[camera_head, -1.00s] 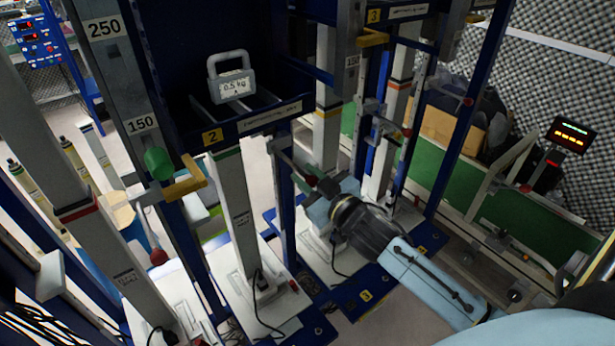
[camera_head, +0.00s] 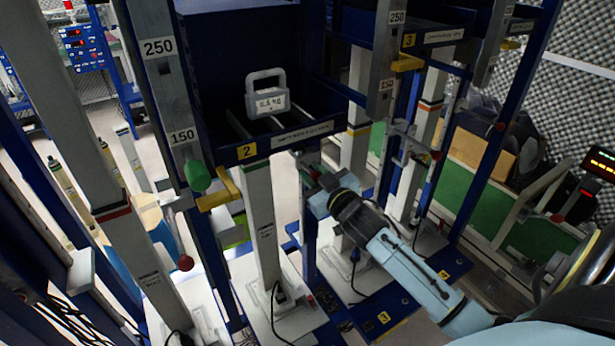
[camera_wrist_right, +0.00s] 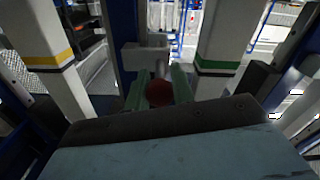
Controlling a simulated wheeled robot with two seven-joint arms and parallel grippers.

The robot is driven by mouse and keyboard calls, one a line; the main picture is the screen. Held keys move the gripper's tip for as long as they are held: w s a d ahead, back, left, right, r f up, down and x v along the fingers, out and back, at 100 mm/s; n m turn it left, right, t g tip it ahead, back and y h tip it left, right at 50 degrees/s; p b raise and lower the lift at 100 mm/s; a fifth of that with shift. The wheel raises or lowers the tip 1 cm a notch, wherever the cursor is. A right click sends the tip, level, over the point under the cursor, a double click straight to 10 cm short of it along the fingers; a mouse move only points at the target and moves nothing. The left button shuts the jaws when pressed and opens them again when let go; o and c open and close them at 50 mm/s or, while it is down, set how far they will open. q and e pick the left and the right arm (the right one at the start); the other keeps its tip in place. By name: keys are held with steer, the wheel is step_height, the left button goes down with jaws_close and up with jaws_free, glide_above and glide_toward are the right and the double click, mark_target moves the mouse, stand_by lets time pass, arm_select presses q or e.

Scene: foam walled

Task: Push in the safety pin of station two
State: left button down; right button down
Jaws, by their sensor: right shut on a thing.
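The safety pin of station two ends in a red ball knob (camera_wrist_right: 158,93), seen in the right wrist view in front of a grey bracket (camera_wrist_right: 146,57). My right gripper (camera_wrist_right: 158,88) has its two green fingers on either side of the knob, shut on it. In the head view the same gripper (camera_head: 316,178) is beside the upright at the right of the station two label (camera_head: 247,151), and mostly hides the knob. How deep the pin sits in its bracket cannot be told. My left gripper is not in view.
A grey 0.5 kg weight (camera_head: 267,98) stands above station two's label. A yellow bracket (camera_head: 218,193) and green knob (camera_head: 197,177) are to the left. Another red knob (camera_head: 185,263) is at lower left. Station three's posts (camera_head: 418,150) stand close on the right.

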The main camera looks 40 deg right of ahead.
steer(key=c, duration=1.2)
jaws_free()
steer(key=shift+w, duration=0.2)
steer(key=shift+s, duration=0.15)
steer(key=s, duration=0.8)
steer(key=s+a, duration=0.1)
steer(key=s, duration=0.4)
steer(key=shift+s, duration=0.1)
